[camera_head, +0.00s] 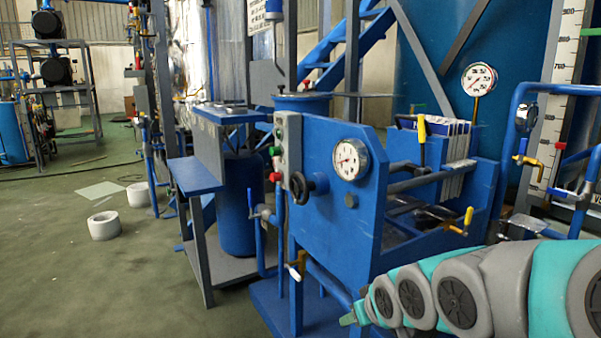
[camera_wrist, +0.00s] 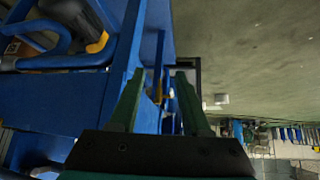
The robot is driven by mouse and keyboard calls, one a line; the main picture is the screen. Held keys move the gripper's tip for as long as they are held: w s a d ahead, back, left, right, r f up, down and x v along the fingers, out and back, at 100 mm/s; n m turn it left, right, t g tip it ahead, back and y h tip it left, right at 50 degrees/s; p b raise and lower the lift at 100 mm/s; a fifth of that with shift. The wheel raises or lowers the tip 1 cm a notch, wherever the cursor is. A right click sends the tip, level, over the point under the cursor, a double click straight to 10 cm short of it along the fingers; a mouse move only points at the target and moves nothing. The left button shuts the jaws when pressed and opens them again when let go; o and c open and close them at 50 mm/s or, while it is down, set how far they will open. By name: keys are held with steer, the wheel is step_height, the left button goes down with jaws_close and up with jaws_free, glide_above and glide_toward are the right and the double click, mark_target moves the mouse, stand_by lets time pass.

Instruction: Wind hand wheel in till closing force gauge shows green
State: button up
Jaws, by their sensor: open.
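A black hand wheel (camera_head: 303,188) sticks out from the left end of the blue machine's front plate (camera_head: 330,225). A round white gauge (camera_head: 350,160) is mounted on that plate, to the right of and above the wheel. Red shows on its dial; its needle is too small to read. My gripper (camera_wrist: 160,73) is open and empty in the wrist view, its two green fingers beside a blue frame. In the head view my arm reaches in from the lower right, its tip low in front of the plate, below and right of the wheel and apart from it. I cannot make out the wheel in the wrist view.
A control box (camera_head: 288,150) with green and red buttons stands just left of the wheel. Yellow-handled valves (camera_head: 297,268) and blue pipes are below it. A second gauge (camera_head: 479,79) stands behind. The green floor (camera_head: 120,250) at left is mostly clear, with white rings (camera_head: 104,226).

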steer(key=w+a+r+n+t+y+p, duration=0.1)
steer(key=w+a+r+t+y+p, duration=0.15)
steer(key=w+a+r, duration=0.5)
steer(key=n+t+y, duration=0.2)
steer(key=t+y, duration=0.3)
glide_toward(290, 180)
steer(key=shift+w+a+f+p, duration=0.15)
steer(key=shift+w+a+p, duration=0.1)
steer(key=shift+w, duration=0.35)
steer(key=shift+w+a+f+p, duration=0.15)
steer(key=shift+w+p, duration=0.05)
steer(key=shift+w, duration=0.45)
steer(key=shift+x, duration=3.75)
steer(key=shift+c, duration=0.3)
jaws_close()
